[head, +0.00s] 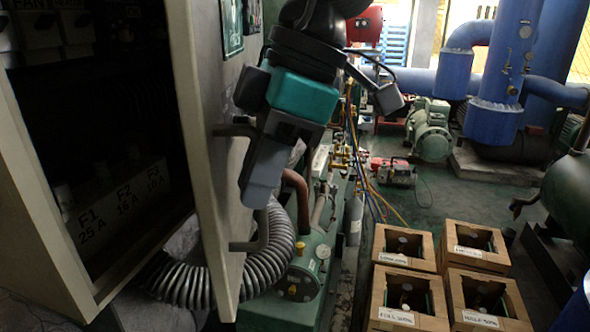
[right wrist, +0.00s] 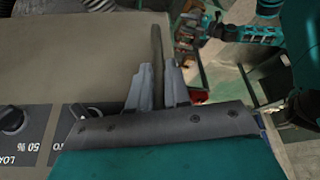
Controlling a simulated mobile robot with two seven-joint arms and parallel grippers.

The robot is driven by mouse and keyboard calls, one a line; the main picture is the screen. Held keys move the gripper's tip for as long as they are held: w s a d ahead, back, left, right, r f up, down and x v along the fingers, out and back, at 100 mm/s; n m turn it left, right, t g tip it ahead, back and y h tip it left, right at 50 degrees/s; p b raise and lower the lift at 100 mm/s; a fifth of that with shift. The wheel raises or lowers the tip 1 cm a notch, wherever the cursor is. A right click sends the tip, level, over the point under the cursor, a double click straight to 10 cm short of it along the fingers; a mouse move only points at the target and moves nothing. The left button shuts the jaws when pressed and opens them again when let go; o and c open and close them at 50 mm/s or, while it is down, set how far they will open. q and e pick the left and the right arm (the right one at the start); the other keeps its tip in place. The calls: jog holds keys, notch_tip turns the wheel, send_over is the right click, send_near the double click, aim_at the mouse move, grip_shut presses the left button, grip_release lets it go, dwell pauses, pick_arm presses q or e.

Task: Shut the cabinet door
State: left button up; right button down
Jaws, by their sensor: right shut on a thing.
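The pale cabinet door (head: 215,170) stands ajar at the left of the head view, seen nearly edge-on. The open cabinet (head: 45,225) is to its left, with a dark inside. A dark bar handle (head: 245,246) stands out from the door's outer face. My right gripper (head: 258,190) is shut on this handle, and its fingers hide the handle's middle. In the right wrist view the handle (right wrist: 157,45) runs between the two grey fingers, beside the door's panel (right wrist: 70,60).
A ribbed grey hose (head: 190,285) curves below the door's lower edge. Green machinery (head: 300,270) stands close to the right of the door. Several wooden crates (head: 405,246) sit on the floor farther right. Dark knobs (right wrist: 12,118) show on the panel in the right wrist view.

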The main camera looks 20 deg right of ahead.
aim_at(210, 42)
jog(key=shift+w+a, duration=0.25)
jog(key=shift+a, duration=0.5)
jog(key=c, duration=1.2)
grip_release()
jog(key=shift+o, duration=0.2)
jog(key=p+v, duration=0.1)
jog(key=v, duration=1.2)
jog(key=shift+a, duration=0.1)
